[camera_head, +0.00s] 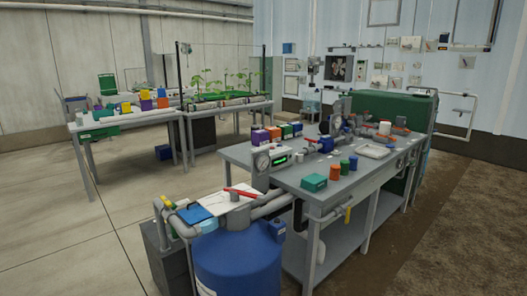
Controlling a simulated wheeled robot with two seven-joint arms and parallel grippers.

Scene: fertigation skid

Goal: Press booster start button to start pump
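Neither of my grippers shows in the head view. A grey workbench (340,192) stands right of centre and carries pipework and a blue pump-like unit (326,144). A box with a lit green display (280,158) and a round white gauge (262,162) sit at the bench's near left end. The booster start button is too small to make out from here. I cannot tell which fitting carries it.
A blue tank (238,265) with grey pipes and a red-handled valve (240,192) stands in front of the bench. A second table (100,124) with coloured boxes is at back left. Concrete floor (80,235) is free at left; brown ground (450,210) lies at right.

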